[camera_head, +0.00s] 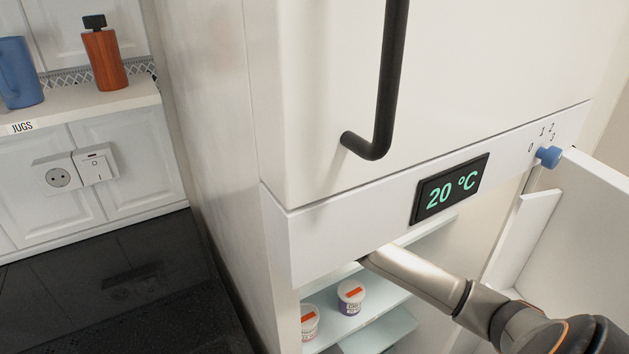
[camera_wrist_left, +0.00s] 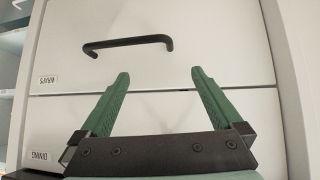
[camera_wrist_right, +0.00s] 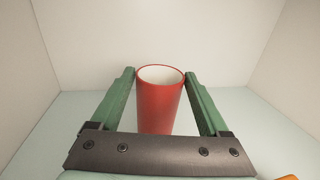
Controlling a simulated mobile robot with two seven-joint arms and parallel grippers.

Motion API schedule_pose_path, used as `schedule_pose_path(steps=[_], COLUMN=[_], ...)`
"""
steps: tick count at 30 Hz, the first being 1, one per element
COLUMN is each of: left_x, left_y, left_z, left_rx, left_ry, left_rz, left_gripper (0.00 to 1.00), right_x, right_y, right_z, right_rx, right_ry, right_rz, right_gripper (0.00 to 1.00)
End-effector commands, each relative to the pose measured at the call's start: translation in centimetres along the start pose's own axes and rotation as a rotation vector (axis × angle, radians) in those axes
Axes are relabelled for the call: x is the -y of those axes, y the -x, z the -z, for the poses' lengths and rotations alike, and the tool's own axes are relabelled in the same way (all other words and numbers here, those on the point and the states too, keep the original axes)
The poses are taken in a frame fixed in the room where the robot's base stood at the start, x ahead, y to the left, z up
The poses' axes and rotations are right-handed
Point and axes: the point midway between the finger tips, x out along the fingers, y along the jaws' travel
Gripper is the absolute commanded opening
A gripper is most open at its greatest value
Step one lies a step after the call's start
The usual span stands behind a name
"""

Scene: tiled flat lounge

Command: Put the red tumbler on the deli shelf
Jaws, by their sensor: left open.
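The red tumbler (camera_wrist_right: 158,105) is upright with a pale inside, between the two fingers of my right gripper (camera_wrist_right: 159,74). The fingers lie close along its sides, and its base is hidden behind the gripper body. It is inside a white compartment with a pale blue-green floor (camera_wrist_right: 258,112). In the head view my right arm reaches into the open fridge under the display, and its gripper is hidden. No deli label shows. My left gripper (camera_wrist_left: 160,75) is open and empty in front of white drawers.
Two small tubs (camera_head: 351,296) (camera_head: 308,320) stand on a fridge shelf (camera_head: 375,304). The fridge door (camera_head: 592,215) is open at the right. A blue knob (camera_head: 549,156) sits beside the display (camera_head: 450,189). The left wrist view shows a black drawer handle (camera_wrist_left: 128,43).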

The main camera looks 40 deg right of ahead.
Motion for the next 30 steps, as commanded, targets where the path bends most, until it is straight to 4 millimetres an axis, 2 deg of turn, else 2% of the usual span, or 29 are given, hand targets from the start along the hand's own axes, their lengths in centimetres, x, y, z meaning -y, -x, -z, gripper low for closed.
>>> schedule_pose_path(steps=[1,5,16,20,30], left_x=[0.0,0.0,0.0,0.0,0.0], left_y=[0.0,0.0,0.1,0.1,0.1], left_z=[0.0,0.0,0.2,0.2,0.1], left_rx=[0.000,0.000,-0.002,-0.002,-0.002], left_ry=[0.000,0.000,0.000,0.000,0.000], left_rz=[0.000,0.000,0.000,0.000,0.000], left_gripper=[1.00,1.00,1.00,1.00,1.00], right_x=[0.0,0.0,0.0,0.0,0.0], right_y=[0.0,0.0,0.5,2.2,8.3], right_z=[0.0,0.0,-0.3,-0.2,-0.2], right_rx=[-0.001,-0.001,-0.002,-0.003,-0.003], right_ry=[0.000,-0.001,0.000,0.001,0.001], right_rz=[0.000,0.000,-0.001,-0.002,-0.002], right_gripper=[0.86,1.00,1.00,1.00,1.00])
